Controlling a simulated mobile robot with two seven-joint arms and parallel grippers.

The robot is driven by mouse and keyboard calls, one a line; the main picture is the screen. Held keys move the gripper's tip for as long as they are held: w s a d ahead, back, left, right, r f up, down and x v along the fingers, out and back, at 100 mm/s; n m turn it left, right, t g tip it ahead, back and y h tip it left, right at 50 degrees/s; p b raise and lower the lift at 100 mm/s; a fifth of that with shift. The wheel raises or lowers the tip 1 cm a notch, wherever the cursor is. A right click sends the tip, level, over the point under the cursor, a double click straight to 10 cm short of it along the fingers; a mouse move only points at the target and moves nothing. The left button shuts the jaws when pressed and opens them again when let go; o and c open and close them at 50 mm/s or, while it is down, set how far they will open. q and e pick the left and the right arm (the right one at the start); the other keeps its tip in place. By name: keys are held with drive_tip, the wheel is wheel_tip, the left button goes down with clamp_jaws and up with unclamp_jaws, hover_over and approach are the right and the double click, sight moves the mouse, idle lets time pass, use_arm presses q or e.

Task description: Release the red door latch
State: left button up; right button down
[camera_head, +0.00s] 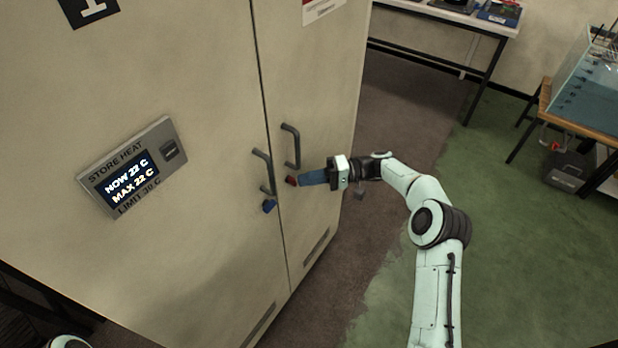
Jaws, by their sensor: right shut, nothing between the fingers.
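The red door latch (291,181) is a small red piece on the right door of a beige cabinet (200,60), just below that door's dark handle (291,146). My right gripper (302,180) is shut and empty, its blue fingers pointing left with the tips right beside the red latch. I cannot tell whether they touch it. A blue latch (269,206) sits lower on the left door, below the left handle (263,170). Both doors look closed. My left gripper is not in view.
A display panel (132,167) reading "STORE HEAT" is on the left door. A table (450,18) stands at the back, and a glass tank (590,85) on a wooden stand is at the right. The floor (530,210) between is mostly clear.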

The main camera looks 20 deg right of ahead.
drive_tip(key=shift+f, duration=0.1)
idle(0.4)
drive_tip(key=f+v, duration=0.1)
drive_tip(key=v, duration=1.2)
drive_tip(key=shift+d+r, duration=0.2)
drive_tip(key=shift+r, duration=0.05)
